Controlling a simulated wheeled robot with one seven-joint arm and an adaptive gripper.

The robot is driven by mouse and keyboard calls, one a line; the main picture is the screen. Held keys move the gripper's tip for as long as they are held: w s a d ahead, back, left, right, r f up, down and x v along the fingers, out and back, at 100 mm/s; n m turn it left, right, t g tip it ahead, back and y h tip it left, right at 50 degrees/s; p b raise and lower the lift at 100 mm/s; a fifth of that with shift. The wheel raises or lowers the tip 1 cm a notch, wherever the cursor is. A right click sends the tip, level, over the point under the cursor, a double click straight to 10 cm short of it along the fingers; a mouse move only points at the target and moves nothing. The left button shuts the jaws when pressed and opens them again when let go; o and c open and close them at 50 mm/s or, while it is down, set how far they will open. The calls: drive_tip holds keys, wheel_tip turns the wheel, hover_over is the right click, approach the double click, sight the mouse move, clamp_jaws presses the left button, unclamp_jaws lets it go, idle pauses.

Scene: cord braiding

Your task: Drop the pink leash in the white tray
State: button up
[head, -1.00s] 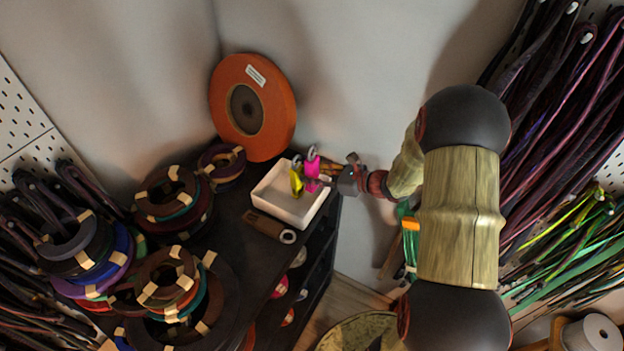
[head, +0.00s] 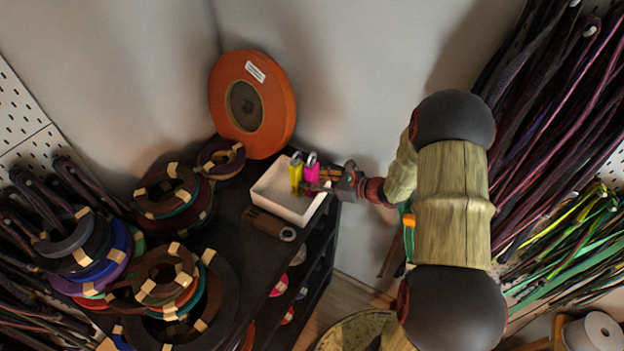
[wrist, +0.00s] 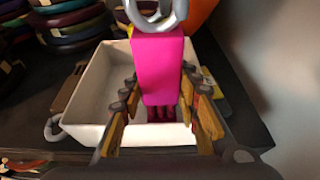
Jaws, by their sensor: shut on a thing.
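The pink leash (head: 311,174) has a grey metal clip at its top. It stands upright over the white tray (head: 275,206), near the tray's right side. My gripper (head: 322,186) reaches in from the right and is shut on it. In the wrist view the pink leash (wrist: 157,65) is between my two fingers (wrist: 158,88), with the white tray (wrist: 88,98) around and below it. I cannot tell whether its lower end touches the tray floor.
A yellow leash (head: 296,174) stands beside the pink one, over the tray. A brown piece with a ring (head: 268,223) lies in front of the tray on the dark shelf top. A large orange roll (head: 275,110) stands behind; stacked coils (head: 172,190) are on the left.

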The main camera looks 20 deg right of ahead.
drive_tip(key=o, duration=1.3)
drive_tip(key=shift+c, duration=0.2)
drive_tip(key=shift+r, duration=0.1)
